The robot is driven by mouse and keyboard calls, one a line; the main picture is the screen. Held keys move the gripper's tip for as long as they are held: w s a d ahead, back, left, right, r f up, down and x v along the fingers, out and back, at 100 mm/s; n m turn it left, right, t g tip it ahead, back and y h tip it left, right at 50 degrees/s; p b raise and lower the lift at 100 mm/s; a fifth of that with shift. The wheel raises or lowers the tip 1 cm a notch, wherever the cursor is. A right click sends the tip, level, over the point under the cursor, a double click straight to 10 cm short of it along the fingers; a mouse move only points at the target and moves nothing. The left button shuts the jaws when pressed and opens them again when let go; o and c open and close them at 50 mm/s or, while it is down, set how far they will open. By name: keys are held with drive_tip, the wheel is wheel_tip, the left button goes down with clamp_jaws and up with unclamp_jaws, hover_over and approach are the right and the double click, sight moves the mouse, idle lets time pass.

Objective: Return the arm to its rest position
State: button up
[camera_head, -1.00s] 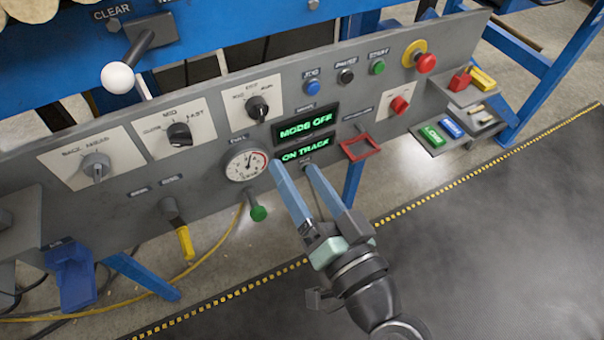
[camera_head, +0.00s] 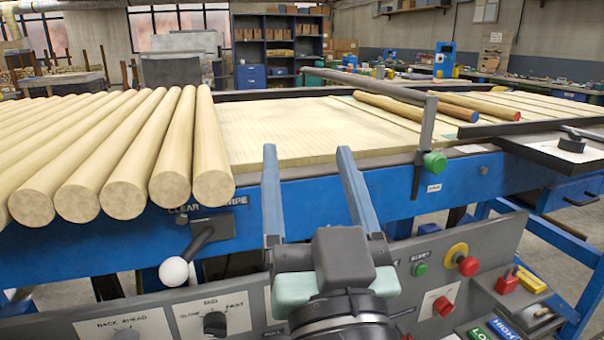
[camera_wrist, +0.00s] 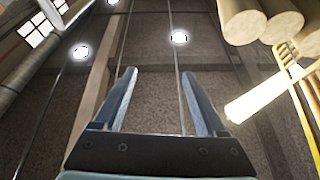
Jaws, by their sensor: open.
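My gripper (camera_head: 305,165) is open and empty, with its two blue fingers pointing up and apart. In the head view it stands in front of the blue machine frame (camera_head: 400,207) and the control panel, and hides part of both. In the wrist view my gripper (camera_wrist: 160,90) shows both fingers spread with nothing between them. That view looks up at the ceiling with round lamps (camera_wrist: 180,38).
Thick round wooden poles (camera_head: 125,150) lie side by side at the left, their ends toward me. A white-knobbed lever (camera_head: 174,271) stands left of my gripper. The control panel (camera_head: 505,240) has a red stop button (camera_head: 468,266). A green knob (camera_head: 435,164) hangs on an upright post.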

drive_tip(key=s+r+t+h+p, duration=0.15)
drive_tip(key=s+r, duration=0.25)
drive_tip(key=r, duration=0.4)
drive_tip(key=s+r+t+h+p, duration=0.1)
drive_tip(key=s+r+t+h, duration=0.15)
drive_tip(key=r, duration=0.55)
wheel_tip(320, 180, up, 31)
drive_tip(key=p, duration=3.1)
drive_tip(key=shift+s+a+y, duration=0.15)
drive_tip(key=shift+a+y, duration=0.25)
drive_tip(key=shift+a, duration=0.05)
drive_tip(key=shift+r, duration=0.1)
